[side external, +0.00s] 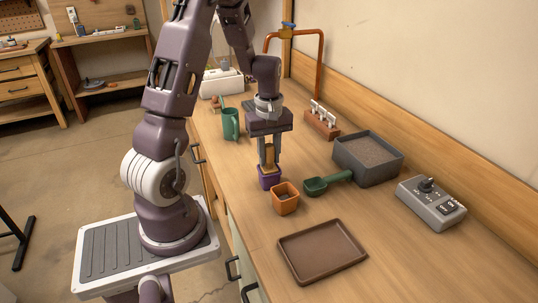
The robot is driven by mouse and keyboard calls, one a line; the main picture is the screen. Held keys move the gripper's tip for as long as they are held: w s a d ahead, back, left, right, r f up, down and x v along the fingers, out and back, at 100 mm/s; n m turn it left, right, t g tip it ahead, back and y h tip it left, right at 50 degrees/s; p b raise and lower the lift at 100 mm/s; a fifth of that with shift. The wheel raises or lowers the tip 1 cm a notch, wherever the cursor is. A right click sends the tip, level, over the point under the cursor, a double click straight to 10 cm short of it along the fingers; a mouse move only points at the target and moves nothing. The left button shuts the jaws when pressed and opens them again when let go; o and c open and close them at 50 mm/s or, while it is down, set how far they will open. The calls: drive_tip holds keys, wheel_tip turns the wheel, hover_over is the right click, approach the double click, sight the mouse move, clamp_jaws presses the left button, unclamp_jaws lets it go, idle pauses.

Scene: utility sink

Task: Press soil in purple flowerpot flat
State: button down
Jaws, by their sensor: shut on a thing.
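The purple flowerpot (269,182) stands upright on the wooden bench, near its front edge. My gripper (269,158) points straight down above the pot and is shut on a wooden tamper (268,154). The tamper's lower end is at the pot's mouth and seems to reach inside. The rim and tamper hide the soil, so I cannot tell whether the tamper touches it or how flat it is.
An orange pot (285,201) stands close to the purple pot's right. A green scoop (321,185), grey soil bin (366,174) and control box (428,209) lie farther right. A brown tray (322,256) is in front. A green jug (230,125) and label rack (321,124) stand behind.

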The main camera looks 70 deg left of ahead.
idle(0.4)
drive_tip(key=shift+r, duration=3.8)
